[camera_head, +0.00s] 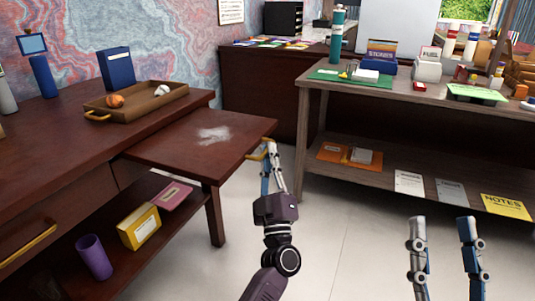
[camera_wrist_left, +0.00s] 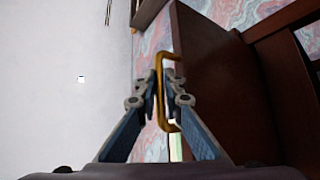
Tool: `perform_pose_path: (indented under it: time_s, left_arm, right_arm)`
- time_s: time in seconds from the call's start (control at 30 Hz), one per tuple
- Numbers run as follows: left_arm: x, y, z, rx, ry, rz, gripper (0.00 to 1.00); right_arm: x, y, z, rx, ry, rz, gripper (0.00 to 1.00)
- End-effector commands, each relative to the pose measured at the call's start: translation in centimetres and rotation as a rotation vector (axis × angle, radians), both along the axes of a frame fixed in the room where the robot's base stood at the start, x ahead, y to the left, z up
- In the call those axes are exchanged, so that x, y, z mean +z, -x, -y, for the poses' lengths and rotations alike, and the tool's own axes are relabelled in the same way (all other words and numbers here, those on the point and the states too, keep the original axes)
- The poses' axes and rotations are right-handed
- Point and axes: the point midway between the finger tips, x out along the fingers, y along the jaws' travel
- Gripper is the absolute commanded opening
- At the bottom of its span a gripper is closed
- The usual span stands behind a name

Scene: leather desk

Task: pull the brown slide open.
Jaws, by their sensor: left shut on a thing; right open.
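The brown slide (camera_head: 190,143) is a flat reddish-brown board that sticks out from the desk (camera_head: 60,150) on the left, with a pale smudge on its top. Its yellow handle (camera_wrist_left: 159,92) is on the front end. My left gripper (camera_head: 269,152) is at that end, shut on the handle; the left wrist view shows its fingers (camera_wrist_left: 165,92) on both sides of the yellow bar. The brown slide's front end also shows in the left wrist view (camera_wrist_left: 215,85). My right gripper (camera_head: 443,225) is open and empty over the floor at lower right, apart from the slide.
A wooden tray (camera_head: 165,105) with an orange thing stands on the desk behind the slide. A purple cup (camera_head: 94,257) and a yellow box (camera_head: 139,226) are on the shelf below. A grey-brown table (camera_head: 400,100) with several items stands right. The floor between is clear.

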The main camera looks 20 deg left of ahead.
Motion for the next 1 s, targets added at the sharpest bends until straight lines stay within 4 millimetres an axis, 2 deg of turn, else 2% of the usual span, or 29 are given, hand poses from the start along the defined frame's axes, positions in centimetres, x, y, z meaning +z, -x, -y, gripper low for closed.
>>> perform_pose_path:
  time_s: [0.07,0.1,0.17,0.57,1.0]
  left_arm:
    - [-0.1,0.0,0.0,-0.001,0.001,-0.002,0.0]
    - [-0.1,0.0,0.0,-0.001,0.001,-0.002,0.09]
    - [-0.1,0.0,0.0,-0.001,0.001,-0.002,0.16]
    - [-0.7,0.6,0.3,0.0,0.002,-0.004,0.16]
    - [-5.7,6.8,3.3,-0.002,0.001,-0.005,0.16]
  right_arm:
    - [0.0,0.0,0.0,0.0,0.0,0.0,0.43]
    - [0.0,0.0,0.0,0.0,0.0,0.001,0.43]
    - [0.0,0.0,0.0,0.0,0.0,0.001,0.43]
    - [0.0,0.0,0.0,0.001,0.0,0.001,0.43]
    - [0.0,0.0,0.0,0.0,0.0,0.001,0.43]
